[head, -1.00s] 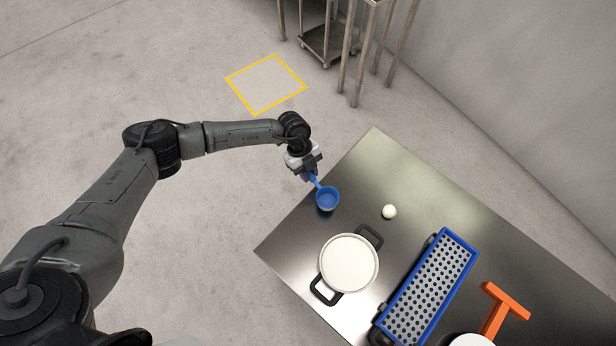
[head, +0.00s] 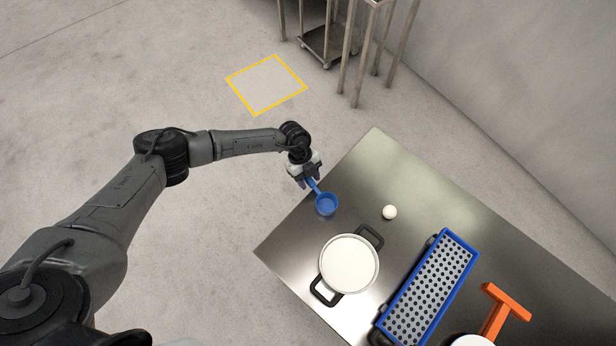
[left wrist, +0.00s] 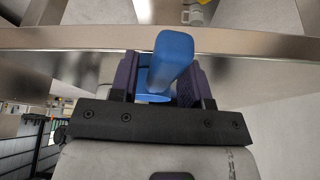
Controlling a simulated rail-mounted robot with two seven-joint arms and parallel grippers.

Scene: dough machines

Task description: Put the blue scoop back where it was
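The blue scoop (head: 326,204) is at the left edge of the steel table (head: 405,175), its bowl over the tabletop and its handle pointing up and left. I cannot tell whether the bowl touches the table. My left gripper (head: 308,182) is at the handle, just off the table's edge. In the left wrist view, the purple fingers (left wrist: 158,82) stand on both sides of the blue handle (left wrist: 172,58) and appear shut on it. The bowl is mostly hidden there. My right gripper is not in view.
A white pot (head: 348,264) with black handles stands in front of the scoop. A small white ball (head: 389,212) lies to its right. A blue-framed perforated tray (head: 428,290) and an orange tool (head: 497,312) are farther right. The table's back corner is clear.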

